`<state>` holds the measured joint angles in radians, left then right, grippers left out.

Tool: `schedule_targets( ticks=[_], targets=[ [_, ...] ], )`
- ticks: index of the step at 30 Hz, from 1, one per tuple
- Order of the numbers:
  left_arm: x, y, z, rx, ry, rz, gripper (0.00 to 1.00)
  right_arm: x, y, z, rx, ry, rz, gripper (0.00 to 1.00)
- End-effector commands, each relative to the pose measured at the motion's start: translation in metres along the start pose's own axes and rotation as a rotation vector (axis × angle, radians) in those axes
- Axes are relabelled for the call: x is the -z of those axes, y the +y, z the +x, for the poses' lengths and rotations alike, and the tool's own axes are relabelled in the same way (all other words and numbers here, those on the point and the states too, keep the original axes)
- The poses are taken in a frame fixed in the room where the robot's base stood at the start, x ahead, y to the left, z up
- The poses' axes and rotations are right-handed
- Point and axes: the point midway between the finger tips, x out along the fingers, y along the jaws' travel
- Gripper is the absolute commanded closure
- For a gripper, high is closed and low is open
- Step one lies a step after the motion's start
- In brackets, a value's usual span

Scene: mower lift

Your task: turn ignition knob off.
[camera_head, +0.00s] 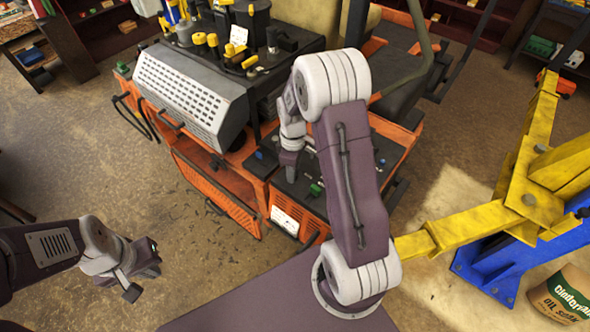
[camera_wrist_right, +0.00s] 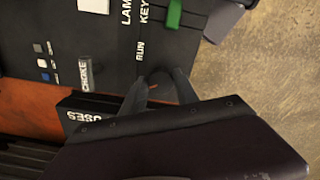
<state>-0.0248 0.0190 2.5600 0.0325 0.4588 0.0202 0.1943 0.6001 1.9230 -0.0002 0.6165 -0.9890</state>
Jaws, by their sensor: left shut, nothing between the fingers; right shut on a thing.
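The orange mower's black control panel (camera_head: 270,160) is in the middle of the head view, and it fills the upper left of the right wrist view (camera_wrist_right: 110,40). My right gripper (camera_head: 289,178) reaches down onto this panel. In the wrist view its fingers (camera_wrist_right: 163,82) close together beside the RUN label. They are shut on the ignition knob, which the fingers almost wholly hide; only a small reddish bit (camera_wrist_right: 153,87) shows between them. The knob's angle cannot be made out. My left gripper (camera_head: 143,281) is shut and empty, low at the left, away from the mower.
A green piece (camera_wrist_right: 174,14) by the KEY label and a grey choke lever (camera_wrist_right: 86,74) stand near the right fingers. The mower seat and steering parts rise behind. A yellow and blue lift (camera_head: 470,228) stands at the right.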

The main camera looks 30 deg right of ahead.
Motion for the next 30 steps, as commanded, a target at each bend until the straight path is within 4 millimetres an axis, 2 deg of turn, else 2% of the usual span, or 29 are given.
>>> schedule_targets(
  ticks=[12, 13, 15, 25, 30],
  targets=[
    [0.0, 0.0, 0.001, 0.0, 0.0, 0.0, 1.0, 0.002, 0.0, 0.001, 0.0, 0.003, -0.006, 1.0],
    [0.0, 0.0, 0.001, 0.0, 0.0, 0.0, 1.0, 0.002, -0.001, 0.001, 0.0, 0.003, -0.006, 0.59],
    [0.0, 0.0, 0.001, 0.0, 0.0, 0.0, 1.0, 0.001, -0.001, 0.001, 0.0, 0.002, -0.006, 0.43],
    [0.0, 0.0, 0.001, 0.0, 0.0, 0.0, 1.0, 0.001, 0.0, -0.002, 0.0, 0.001, -0.006, 0.43],
    [-0.001, 0.0, 0.008, 0.0, 0.0, 0.0, 1.0, 0.003, 0.001, -0.033, -0.005, 0.003, -0.007, 0.43]
  ],
)
